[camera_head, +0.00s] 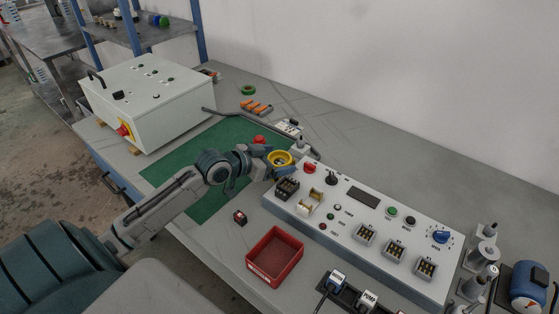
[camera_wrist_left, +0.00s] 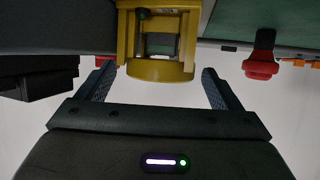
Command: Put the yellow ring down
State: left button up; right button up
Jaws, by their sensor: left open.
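The yellow ring (camera_head: 279,158) is at the left end of the white control panel (camera_head: 370,228), near the edge of the green mat (camera_head: 208,200). In the left wrist view the yellow ring (camera_wrist_left: 160,70) shows as a thick yellow body with a dark middle. My left gripper (camera_head: 264,162) is beside the ring. In the left wrist view my left gripper (camera_wrist_left: 157,75) is open, with one finger on each side of the ring and gaps visible. What lies directly under the ring is hidden. My right gripper is not in view.
A red mushroom-shaped part (camera_head: 259,139) stands close behind the gripper; a red knob (camera_wrist_left: 262,62) shows at the right in the wrist view. A red bin (camera_head: 275,257) lies in front of the panel. A white box (camera_head: 146,98) stands back left. The mat's front is mostly clear.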

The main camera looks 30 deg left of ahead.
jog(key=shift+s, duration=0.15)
pick_arm(q)
jog(key=c, duration=1.1)
jog(key=shift+r, duration=0.15)
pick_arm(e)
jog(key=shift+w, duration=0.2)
